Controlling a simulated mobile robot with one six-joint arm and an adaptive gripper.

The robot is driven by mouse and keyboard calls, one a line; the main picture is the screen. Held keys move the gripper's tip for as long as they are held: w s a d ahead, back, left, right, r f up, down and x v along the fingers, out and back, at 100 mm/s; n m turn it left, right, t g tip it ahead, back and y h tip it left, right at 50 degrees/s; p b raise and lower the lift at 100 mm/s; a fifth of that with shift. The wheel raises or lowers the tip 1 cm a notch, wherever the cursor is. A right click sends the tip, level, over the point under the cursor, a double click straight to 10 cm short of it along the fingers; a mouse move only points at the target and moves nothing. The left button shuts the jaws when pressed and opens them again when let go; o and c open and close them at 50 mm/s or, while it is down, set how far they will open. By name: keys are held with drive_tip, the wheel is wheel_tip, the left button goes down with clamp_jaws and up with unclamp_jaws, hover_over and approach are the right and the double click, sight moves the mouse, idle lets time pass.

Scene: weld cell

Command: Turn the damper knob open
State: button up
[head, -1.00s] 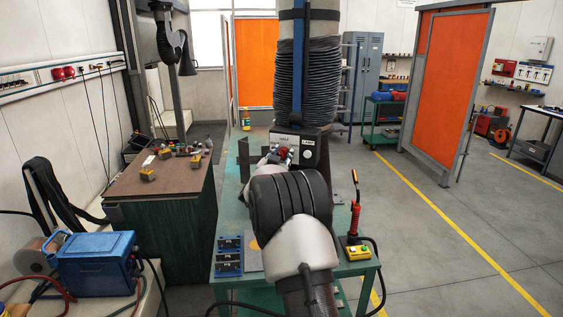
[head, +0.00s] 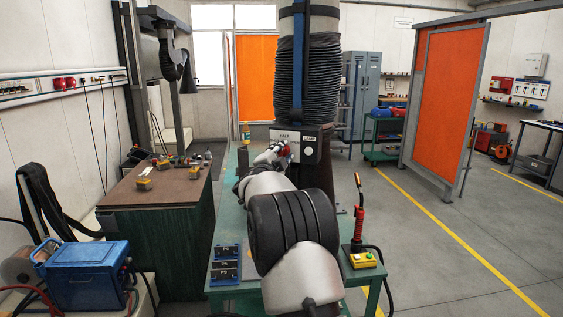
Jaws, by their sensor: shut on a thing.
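The damper panel (head: 309,149) is a dark box under the black bellows of the extraction duct. It carries a white plate reading HALF, a LAMP label and a round white button. The red damper knob (head: 285,150) shows in part at the plate's lower edge. My gripper (head: 277,152) reaches the panel from the front left and is shut on the knob. The fingers and my arm hide most of the knob and part of the plate, so I cannot read the knob's setting.
My arm passes over the green welding table.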

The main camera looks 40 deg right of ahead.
drive_tip(key=m+b, duration=0.2)
drive_tip(key=m, duration=0.3)
idle(0.6)
drive_tip(key=o, duration=1.1)
drive_tip(key=v, duration=1.2)
drive_tip(key=shift+w+a+f, duration=0.1)
